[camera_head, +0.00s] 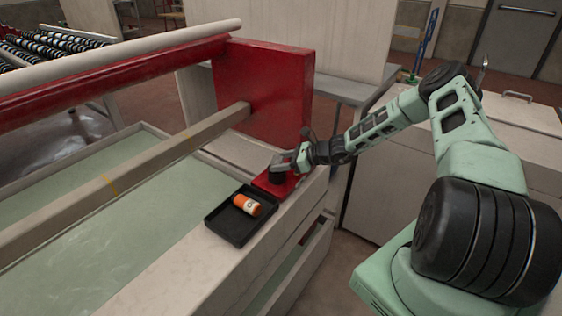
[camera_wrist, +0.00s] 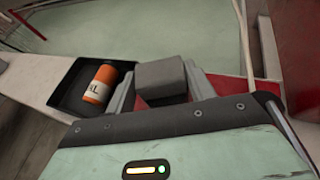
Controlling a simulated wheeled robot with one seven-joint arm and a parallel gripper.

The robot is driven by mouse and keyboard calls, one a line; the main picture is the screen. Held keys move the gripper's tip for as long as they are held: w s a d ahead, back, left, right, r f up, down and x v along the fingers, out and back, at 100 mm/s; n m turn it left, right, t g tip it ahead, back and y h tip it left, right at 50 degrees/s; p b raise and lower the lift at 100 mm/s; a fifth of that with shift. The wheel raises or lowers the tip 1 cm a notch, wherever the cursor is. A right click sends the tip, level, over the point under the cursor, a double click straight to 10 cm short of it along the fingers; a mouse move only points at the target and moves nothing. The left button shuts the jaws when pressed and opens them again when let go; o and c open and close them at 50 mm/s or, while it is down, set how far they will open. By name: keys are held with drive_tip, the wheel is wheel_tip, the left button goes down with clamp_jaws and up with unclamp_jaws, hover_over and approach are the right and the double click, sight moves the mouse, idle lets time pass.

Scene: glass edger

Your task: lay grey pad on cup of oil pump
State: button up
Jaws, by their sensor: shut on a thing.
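In the wrist view my gripper (camera_wrist: 160,88) is shut on the grey pad (camera_wrist: 162,76), a dark grey block between its two fingers. In the head view my gripper (camera_head: 283,163) is low over a red base (camera_head: 263,184) on the pale ledge. A dark shape under the fingers there is too small to tell as pad or cup. The red surface also shows behind the pad in the wrist view (camera_wrist: 231,88). I cannot make out the oil pump's cup, nor whether the pad touches anything.
A black tray (camera_head: 211,226) holding an orange bottle (camera_head: 247,205) stands on the ledge (camera_head: 190,262), close to the red base. A large red upright block (camera_head: 262,95) rises behind my gripper. A beam (camera_head: 110,185) crosses the water-filled trough (camera_head: 60,190) to the left.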

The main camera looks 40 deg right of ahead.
drive_tip(key=shift+f, duration=0.2)
drive_tip(key=o, duration=0.9)
drive_tip(key=shift+o, duration=0.2)
drive_tip(key=shift+r, duration=0.1)
